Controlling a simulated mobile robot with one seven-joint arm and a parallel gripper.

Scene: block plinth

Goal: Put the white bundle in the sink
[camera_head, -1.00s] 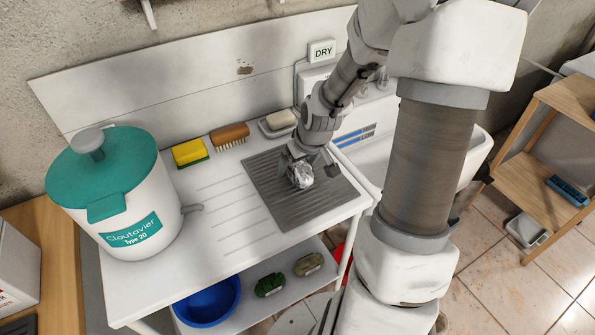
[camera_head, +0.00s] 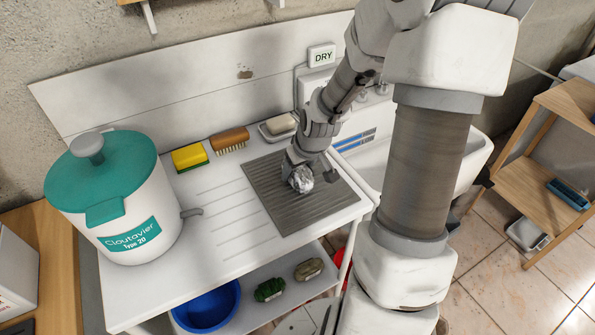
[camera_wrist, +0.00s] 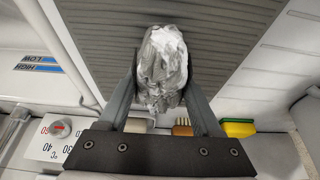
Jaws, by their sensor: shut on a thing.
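The white bundle (camera_head: 300,179) is a crumpled white-grey lump at the end of my arm, over the grey ribbed mat (camera_head: 283,215) on the white counter. My gripper (camera_wrist: 160,85) is shut on the bundle, with one finger on each side of it in the wrist view (camera_wrist: 163,60). I cannot tell how high the bundle is above the mat. The sink (camera_head: 466,170) is the white basin right of the counter, partly hidden behind my arm.
A white pot with a teal lid (camera_head: 100,170) stands at the counter's left. A yellow sponge (camera_head: 189,157), a brush (camera_head: 230,139) and a soap dish (camera_head: 278,127) line the back.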

